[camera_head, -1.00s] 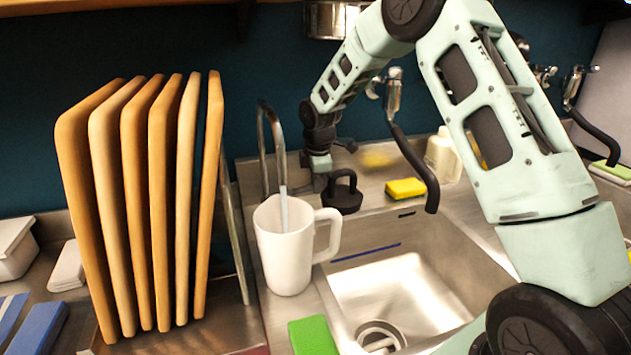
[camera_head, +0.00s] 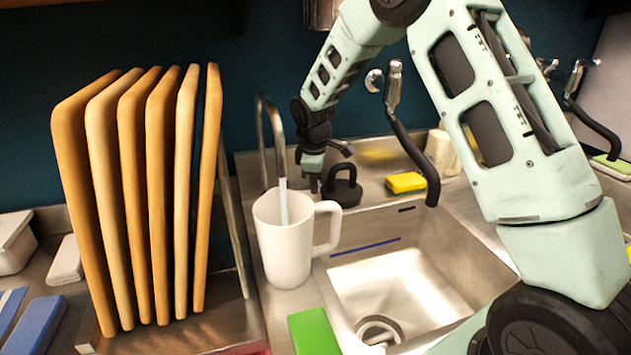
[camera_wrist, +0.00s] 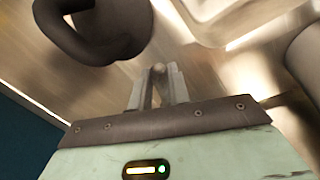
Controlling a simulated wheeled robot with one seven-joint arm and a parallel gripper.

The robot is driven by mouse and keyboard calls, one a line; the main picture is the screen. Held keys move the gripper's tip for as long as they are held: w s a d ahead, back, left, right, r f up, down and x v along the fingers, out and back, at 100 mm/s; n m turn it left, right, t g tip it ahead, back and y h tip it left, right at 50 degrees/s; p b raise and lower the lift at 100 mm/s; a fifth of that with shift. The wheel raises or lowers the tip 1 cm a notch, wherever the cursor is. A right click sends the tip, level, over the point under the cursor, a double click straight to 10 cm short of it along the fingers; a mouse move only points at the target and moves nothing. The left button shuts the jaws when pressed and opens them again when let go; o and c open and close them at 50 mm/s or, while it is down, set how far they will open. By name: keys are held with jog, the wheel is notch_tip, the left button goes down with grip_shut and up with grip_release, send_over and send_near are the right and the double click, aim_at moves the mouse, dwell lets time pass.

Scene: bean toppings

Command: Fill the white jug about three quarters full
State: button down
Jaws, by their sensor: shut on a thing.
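The white jug (camera_head: 283,255) stands upright on the counter left of the sink, its handle to the right. The thin curved tap spout (camera_head: 262,125) rises behind it, and a pale stream of water (camera_head: 283,205) runs down into its mouth. The water level inside is hidden. My gripper (camera_head: 314,186) points down behind the jug, right of the spout. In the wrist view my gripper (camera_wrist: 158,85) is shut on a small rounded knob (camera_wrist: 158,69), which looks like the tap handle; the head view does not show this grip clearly.
A black object with a loop handle (camera_head: 342,190) stands close right of my gripper. The sink basin (camera_head: 400,290) is right of the jug. A green sponge (camera_head: 313,333) lies in front, a yellow sponge (camera_head: 405,182) behind the basin. Upright wooden boards (camera_head: 130,200) stand left.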

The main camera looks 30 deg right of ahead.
jog(key=c, duration=1.3)
grip_release()
jog(key=r, duration=0.4)
jog(key=s+a+r+b, duration=0.1)
jog(key=r, duration=0.6)
jog(key=shift+s+a+r+b, duration=0.15)
jog(key=shift+s+r+b, duration=0.2)
jog(key=shift+s+r, duration=0.05)
